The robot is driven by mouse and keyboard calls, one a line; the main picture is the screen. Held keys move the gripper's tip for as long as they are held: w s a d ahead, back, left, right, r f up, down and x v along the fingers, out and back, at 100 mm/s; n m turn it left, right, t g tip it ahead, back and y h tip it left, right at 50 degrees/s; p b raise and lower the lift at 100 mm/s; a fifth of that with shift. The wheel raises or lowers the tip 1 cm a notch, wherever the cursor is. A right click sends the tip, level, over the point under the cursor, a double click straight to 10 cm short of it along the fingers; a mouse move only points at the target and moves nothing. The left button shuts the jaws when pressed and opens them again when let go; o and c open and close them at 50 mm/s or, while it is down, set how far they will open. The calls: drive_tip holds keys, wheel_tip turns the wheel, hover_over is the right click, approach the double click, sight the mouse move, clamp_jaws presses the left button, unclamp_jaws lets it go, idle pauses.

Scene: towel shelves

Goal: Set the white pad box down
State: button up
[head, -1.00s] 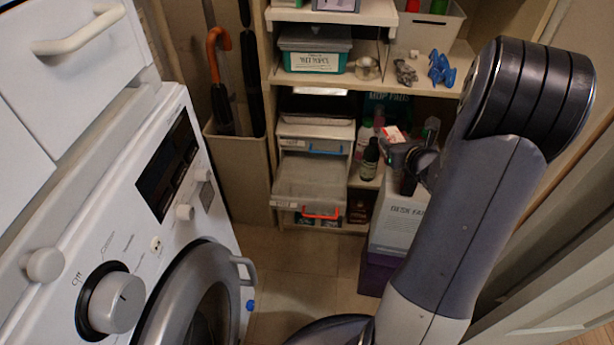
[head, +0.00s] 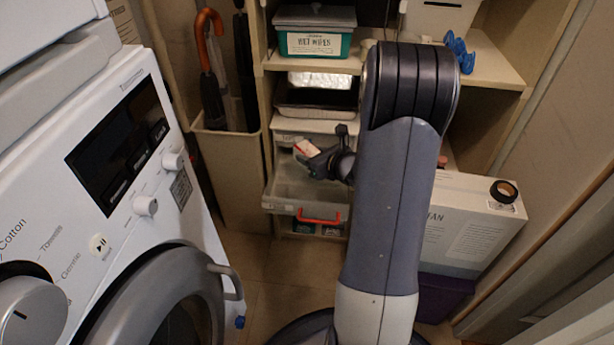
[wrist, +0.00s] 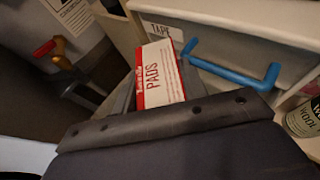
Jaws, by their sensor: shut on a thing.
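The white pad box (head: 306,148), white with red edges, is held in my gripper (head: 318,162). In the wrist view the box (wrist: 160,75) shows the word PADS, and dark finger parts of my gripper (wrist: 158,92) lie on either side of it. In the head view the gripper and box appear over the pulled-out clear drawer with the orange handle (head: 320,219). The box looks tilted and clear of the drawer floor. My arm hides part of the shelves behind.
A drawer with a blue handle (wrist: 232,68) and a TAPE label is close by in the wrist view. A wool can (wrist: 304,118) stands at its right. The washing machine (head: 150,200) is at left, a white carton (head: 465,225) at right. A wet wipes box (head: 314,38) sits above.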

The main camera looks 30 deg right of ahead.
drive_tip(key=shift+f+b, duration=0.95)
drive_tip(key=shift+f, duration=1.85)
drive_tip(key=shift+f+b, duration=0.4)
drive_tip(key=shift+b, duration=0.1)
drive_tip(key=shift+f, duration=0.2)
drive_tip(key=o, duration=1)
drive_tip(key=shift+c, duration=0.2)
drive_tip(key=shift+r, duration=0.1)
